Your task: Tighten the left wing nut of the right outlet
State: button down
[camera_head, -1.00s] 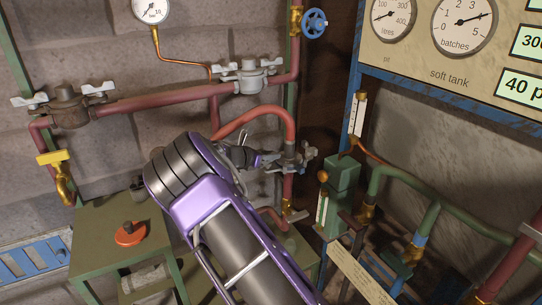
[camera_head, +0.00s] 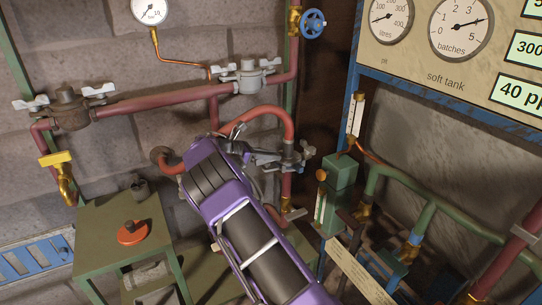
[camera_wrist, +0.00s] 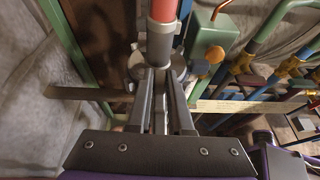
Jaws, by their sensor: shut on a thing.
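The outlet joint at my gripper is a grey fitting (camera_head: 292,158) on the curved red pipe, with a pale wing nut (camera_head: 307,151) showing on its right side. My gripper (camera_head: 268,158) reaches its left side, and the wing nut there is hidden behind the fingers. In the wrist view the two long grey fingers (camera_wrist: 158,92) are close together with their tips against the grey fitting (camera_wrist: 160,48), under the red pipe (camera_wrist: 164,9). They are shut on the left wing nut, of which little can be seen.
Two more grey fittings with wing nuts, one at left (camera_head: 70,108) and one at upper middle (camera_head: 248,76), sit on the red pipe. A green box (camera_head: 340,172) and green piping (camera_head: 425,205) stand close at right. A green table (camera_head: 100,235) carries an orange disc (camera_head: 132,233).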

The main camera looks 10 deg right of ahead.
jog(key=shift+r, duration=0.1)
jog(key=c, duration=0.8)
grip_release()
jog(key=shift+c, duration=0.2)
jog(key=shift+a, duration=0.1)
jog(key=v, duration=1.7)
jog(key=shift+a, duration=0.15)
